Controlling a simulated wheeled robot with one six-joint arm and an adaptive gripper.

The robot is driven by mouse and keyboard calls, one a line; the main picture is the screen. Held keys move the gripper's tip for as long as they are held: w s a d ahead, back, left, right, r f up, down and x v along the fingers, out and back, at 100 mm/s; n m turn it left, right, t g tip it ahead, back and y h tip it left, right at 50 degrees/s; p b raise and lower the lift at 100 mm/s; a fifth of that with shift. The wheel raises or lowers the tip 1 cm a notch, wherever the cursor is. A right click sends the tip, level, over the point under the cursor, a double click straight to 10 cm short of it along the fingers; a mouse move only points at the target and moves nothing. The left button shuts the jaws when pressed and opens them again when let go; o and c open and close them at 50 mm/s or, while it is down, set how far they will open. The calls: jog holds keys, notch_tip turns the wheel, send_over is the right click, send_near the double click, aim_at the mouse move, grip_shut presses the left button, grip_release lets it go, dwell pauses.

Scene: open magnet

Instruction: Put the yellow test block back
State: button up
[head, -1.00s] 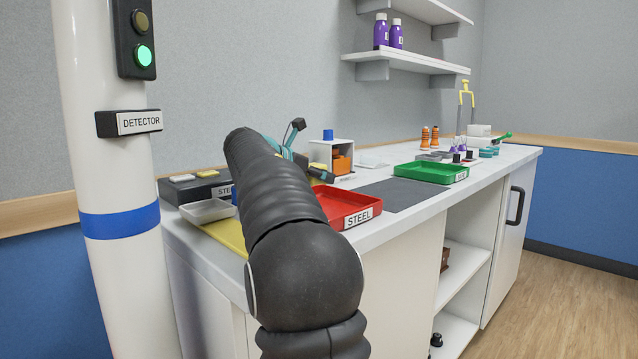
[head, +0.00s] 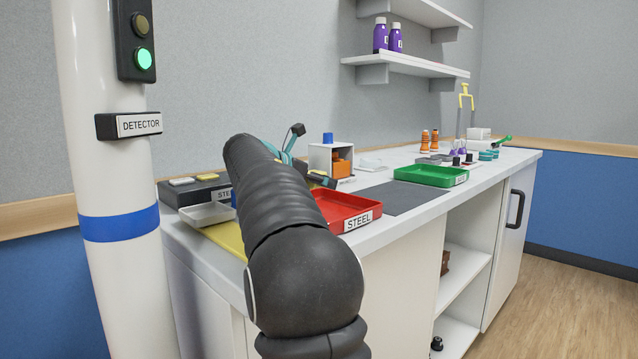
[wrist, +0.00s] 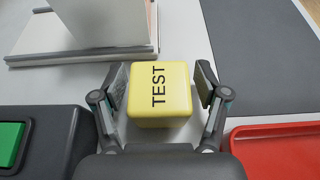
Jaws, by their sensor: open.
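The yellow block marked TEST (wrist: 160,98) stands between the two fingers of my gripper (wrist: 161,84) in the wrist view. The fingers are open, one on each side of the block, with a visible gap on the right; I cannot tell whether the left finger touches it. The block seems to be on the white worktop, beside a white stand (wrist: 85,50). In the head view, my arm hides most of the gripper and the area around it.
A red tray marked STEEL (head: 362,219) lies close by on the right, also in the wrist view (wrist: 275,150). A green-buttoned dark box (wrist: 45,140) is on the left. A grey mat (head: 400,198) and green tray (head: 430,175) lie farther along. The detector post (head: 120,270) shows a green light.

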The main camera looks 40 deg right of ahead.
jog(key=p+v, duration=0.1)
jog(key=v, duration=1.1)
jog(key=shift+d+f, duration=0.1)
